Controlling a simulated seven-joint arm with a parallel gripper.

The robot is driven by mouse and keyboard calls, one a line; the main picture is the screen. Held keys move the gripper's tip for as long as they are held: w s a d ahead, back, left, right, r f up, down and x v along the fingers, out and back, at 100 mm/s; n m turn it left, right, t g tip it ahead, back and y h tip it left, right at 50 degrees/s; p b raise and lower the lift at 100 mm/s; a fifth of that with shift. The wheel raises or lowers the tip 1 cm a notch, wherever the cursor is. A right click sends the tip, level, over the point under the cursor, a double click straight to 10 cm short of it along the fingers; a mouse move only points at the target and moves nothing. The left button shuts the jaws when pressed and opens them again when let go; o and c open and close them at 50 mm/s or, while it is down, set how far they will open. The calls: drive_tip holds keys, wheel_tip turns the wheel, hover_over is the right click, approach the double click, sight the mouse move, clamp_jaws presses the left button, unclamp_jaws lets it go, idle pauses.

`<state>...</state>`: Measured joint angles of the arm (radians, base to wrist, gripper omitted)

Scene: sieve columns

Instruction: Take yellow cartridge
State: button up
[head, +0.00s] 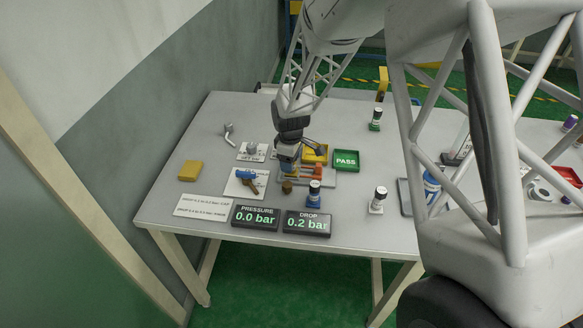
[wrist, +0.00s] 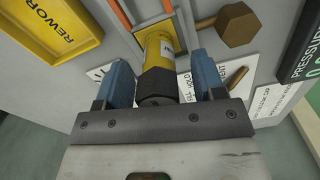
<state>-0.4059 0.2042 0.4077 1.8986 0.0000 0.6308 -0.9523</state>
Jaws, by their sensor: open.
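The yellow cartridge (wrist: 158,47) with a dark cap sits in a fixture on the table, with an orange rail running beside it. In the wrist view it lies between the two blue fingers of my gripper (wrist: 163,72). There is a visible gap on each side, so the fingers are around the cartridge but apart from it. In the head view my gripper (head: 288,160) is down at the fixture and mostly hides the cartridge.
A yellow REWORK tray (wrist: 50,30) and a green PASS tray (head: 345,160) are close by. A brown hex knob (wrist: 237,25) is near the fixture. A yellow block (head: 190,170) lies left.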

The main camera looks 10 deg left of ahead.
idle(0.3)
drive_tip(key=c, duration=1.1)
drive_tip(key=shift+r, duration=5.05)
